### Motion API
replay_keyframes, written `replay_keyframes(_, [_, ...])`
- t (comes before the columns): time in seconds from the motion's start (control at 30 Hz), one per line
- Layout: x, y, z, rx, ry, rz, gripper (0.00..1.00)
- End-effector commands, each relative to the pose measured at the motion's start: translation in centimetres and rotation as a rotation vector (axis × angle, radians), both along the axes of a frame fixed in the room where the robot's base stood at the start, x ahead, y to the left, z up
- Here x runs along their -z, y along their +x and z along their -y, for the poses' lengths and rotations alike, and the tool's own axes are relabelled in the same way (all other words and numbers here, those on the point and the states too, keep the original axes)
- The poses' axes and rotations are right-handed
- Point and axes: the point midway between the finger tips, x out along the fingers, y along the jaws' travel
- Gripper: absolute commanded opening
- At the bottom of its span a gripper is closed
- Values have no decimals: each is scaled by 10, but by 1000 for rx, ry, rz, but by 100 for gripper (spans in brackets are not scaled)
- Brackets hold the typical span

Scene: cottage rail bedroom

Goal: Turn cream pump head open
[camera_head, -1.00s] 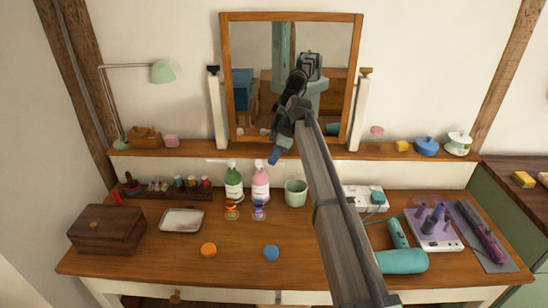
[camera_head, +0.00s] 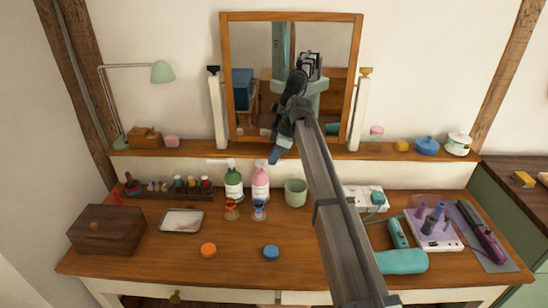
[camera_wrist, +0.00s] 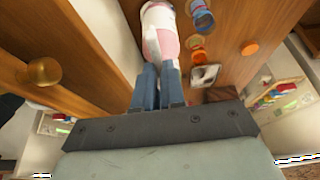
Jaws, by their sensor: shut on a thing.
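The cream pump looks to be the pink bottle (camera_head: 260,186) with a white top, upright on the dressing table beside a green pump bottle (camera_head: 233,186). My gripper (camera_head: 274,157) is above and slightly right of it at pump head height. In the wrist view, the pink and white bottle (camera_wrist: 162,42) lies just beyond my two blue fingers (camera_wrist: 160,72). The fingers are close together on the white pump head, which they mostly hide. How far the head is turned cannot be seen.
A green cup (camera_head: 296,192) stands right of the bottles. Two small jars (camera_head: 259,210) stand in front. An orange lid (camera_head: 208,250) and a blue lid (camera_head: 271,253) lie on the table (camera_head: 180,272). The mirror (camera_head: 250,70) and shelf (camera_head: 185,152) are behind.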

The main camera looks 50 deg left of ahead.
Motion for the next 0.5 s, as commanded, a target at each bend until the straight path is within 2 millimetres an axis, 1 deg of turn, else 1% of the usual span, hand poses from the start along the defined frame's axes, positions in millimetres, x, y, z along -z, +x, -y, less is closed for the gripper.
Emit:
replay_keyframes(0.27, [0, -3, 3, 47, -1, -2, 0])
replay_keyframes(0.5, [1, -11, 9, 199, -2, -1, 0])
